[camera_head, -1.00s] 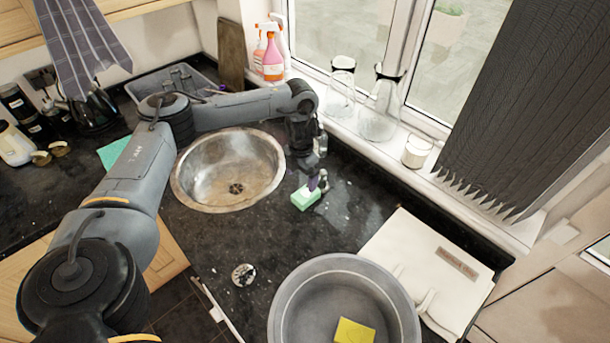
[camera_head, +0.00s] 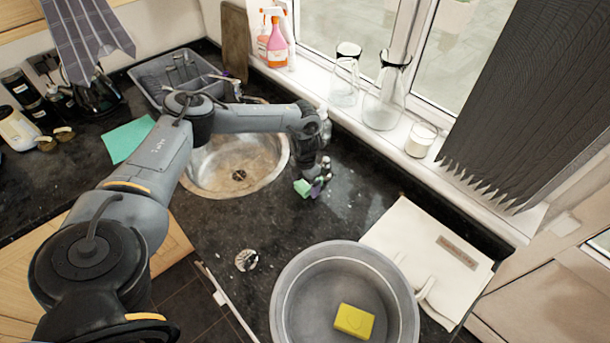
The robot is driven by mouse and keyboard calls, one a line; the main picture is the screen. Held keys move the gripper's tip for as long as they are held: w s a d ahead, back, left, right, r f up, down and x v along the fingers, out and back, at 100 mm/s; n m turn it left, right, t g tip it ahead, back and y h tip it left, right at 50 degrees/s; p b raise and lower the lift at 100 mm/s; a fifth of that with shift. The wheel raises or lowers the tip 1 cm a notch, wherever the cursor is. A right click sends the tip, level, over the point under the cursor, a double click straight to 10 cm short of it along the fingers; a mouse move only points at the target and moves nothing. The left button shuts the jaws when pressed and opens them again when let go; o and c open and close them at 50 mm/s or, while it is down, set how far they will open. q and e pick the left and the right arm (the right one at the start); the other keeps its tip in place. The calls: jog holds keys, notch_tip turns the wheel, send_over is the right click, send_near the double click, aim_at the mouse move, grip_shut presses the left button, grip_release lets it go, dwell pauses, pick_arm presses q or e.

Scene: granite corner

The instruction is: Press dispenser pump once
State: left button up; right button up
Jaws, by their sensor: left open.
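A small pale bottle, which looks like the dispenser (camera_head: 326,125), stands behind the sink near the window sill. My left wrist hides much of it, and its pump top is not clear. My left gripper (camera_head: 322,184) points down over the dark counter to the right of the sink, in front of the bottle. It is open, and its small fingers are hard to make out. A green sponge (camera_head: 302,188) lies beside the fingers; I cannot tell whether they touch it. My right gripper is not in view.
The round metal sink (camera_head: 225,185) is under my left arm. Spray bottles (camera_head: 277,40) and glass bottles (camera_head: 385,95) stand by the window.

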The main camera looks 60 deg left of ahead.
pick_arm(q)
jog(key=shift+f, duration=0.35)
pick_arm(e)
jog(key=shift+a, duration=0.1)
